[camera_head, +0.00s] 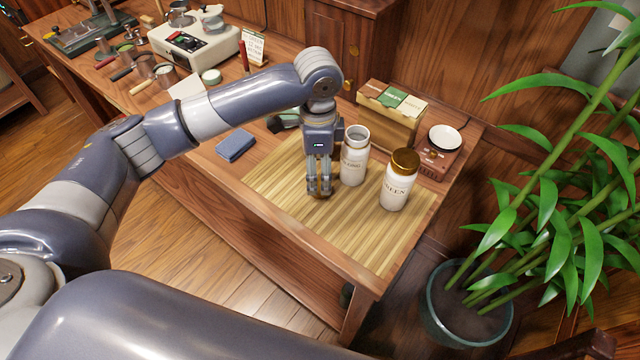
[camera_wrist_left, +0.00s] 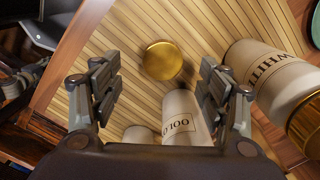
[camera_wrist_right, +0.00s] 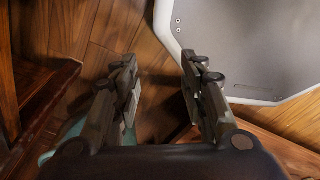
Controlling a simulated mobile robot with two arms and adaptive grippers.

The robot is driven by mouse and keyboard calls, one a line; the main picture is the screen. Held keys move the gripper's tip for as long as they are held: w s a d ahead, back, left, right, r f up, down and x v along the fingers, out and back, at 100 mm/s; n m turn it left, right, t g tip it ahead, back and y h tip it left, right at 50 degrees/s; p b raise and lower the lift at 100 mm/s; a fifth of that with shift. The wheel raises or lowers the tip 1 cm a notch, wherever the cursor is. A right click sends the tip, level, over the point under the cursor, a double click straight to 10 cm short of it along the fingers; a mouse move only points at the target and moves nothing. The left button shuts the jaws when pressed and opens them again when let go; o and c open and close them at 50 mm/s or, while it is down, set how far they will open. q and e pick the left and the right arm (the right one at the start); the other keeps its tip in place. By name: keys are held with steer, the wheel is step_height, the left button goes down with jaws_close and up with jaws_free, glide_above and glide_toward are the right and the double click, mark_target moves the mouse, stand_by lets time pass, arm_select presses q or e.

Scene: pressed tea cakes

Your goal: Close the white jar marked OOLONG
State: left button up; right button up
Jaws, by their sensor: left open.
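The white OOLONG jar (camera_head: 354,157) stands upright and uncovered on the bamboo mat (camera_head: 270,190), just right of my left gripper (camera_head: 319,190). Its lettering shows in the left wrist view (camera_wrist_left: 185,120). A round gold lid (camera_wrist_left: 162,60) lies on the mat between my left fingers in that view. In the head view the fingers mostly hide it. The left gripper points down, open, with fingers apart on either side of the lid. My right gripper (camera_wrist_right: 160,70) is open and empty, away from the jars.
A second white jar (camera_head: 395,191) with a gold lid stands right of the OOLONG jar. A wooden box with cards (camera_head: 388,125) and a scale (camera_head: 437,160) stand behind. A blue cloth (camera_head: 236,145) lies left. The mat's front is clear. A potted plant (camera_head: 470,310) stands right.

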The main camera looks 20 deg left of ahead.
mark_target(320, 185)
arm_select(q)
steer(key=shift+f, duration=0.25)
steer(key=f, duration=0.3)
steer(key=f+p, duration=0.1)
steer(key=shift+w+d+f, duration=0.15)
steer(key=shift+w+f, duration=0.05)
steer(key=shift+w, duration=0.05)
steer(key=shift+f, duration=0.15)
arm_select(e)
steer(key=shift+s+d+r, duration=0.45)
steer(key=shift+s+r, duration=0.05)
steer(key=shift+s, duration=0.25)
arm_select(q)
steer(key=shift+c, duration=0.5)
arm_select(e)
steer(key=shift+a, duration=0.1)
arm_select(q)
steer(key=c, duration=0.6)
arm_select(e)
steer(key=shift+w+a, duration=0.1)
steer(key=shift+a, duration=0.1)
